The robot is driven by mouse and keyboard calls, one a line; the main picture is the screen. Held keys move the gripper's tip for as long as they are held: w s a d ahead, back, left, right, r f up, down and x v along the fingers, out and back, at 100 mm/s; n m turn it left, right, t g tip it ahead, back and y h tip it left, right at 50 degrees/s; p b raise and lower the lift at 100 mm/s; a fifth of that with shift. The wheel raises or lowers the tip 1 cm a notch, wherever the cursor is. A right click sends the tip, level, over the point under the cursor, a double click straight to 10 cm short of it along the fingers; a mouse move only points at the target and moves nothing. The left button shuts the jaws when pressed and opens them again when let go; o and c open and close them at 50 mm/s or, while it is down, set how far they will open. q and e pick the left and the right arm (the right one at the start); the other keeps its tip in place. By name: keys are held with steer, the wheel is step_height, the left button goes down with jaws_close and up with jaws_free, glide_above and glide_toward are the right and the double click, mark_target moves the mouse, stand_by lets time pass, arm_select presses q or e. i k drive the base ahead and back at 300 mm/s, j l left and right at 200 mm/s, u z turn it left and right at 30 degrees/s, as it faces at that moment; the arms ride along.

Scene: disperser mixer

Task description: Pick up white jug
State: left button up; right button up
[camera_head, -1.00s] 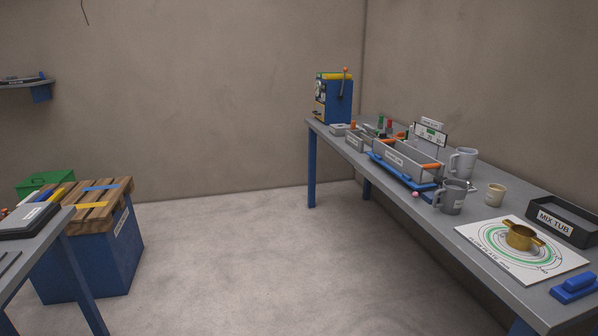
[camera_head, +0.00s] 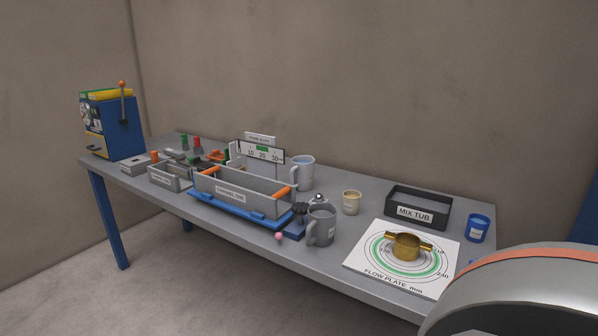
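A white jug (camera_head: 303,172) with a handle on its left side stands upright on the grey table, behind the grey tray with orange handles. The tray's right end is close in front of it, and its lower part is partly covered. A darker grey jug (camera_head: 321,225) stands nearer the front edge, with its handle to the left. Neither of my grippers shows in the head view.
The grey table (camera_head: 310,257) also holds a grey tray (camera_head: 235,197) on a blue base, a beige cup (camera_head: 351,202), a black mix tub (camera_head: 417,208), a blue cup (camera_head: 478,228), and a brass cup (camera_head: 407,246) on the flow plate (camera_head: 388,284). A blue machine (camera_head: 113,127) stands at the far left end.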

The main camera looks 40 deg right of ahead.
mark_target(301, 173)
steer(key=i+z, duration=0.65)
steer(key=z, duration=0.15)
steer(key=i+j+z, duration=0.1)
steer(key=i+z, duration=0.25)
steer(key=k, duration=0.05)
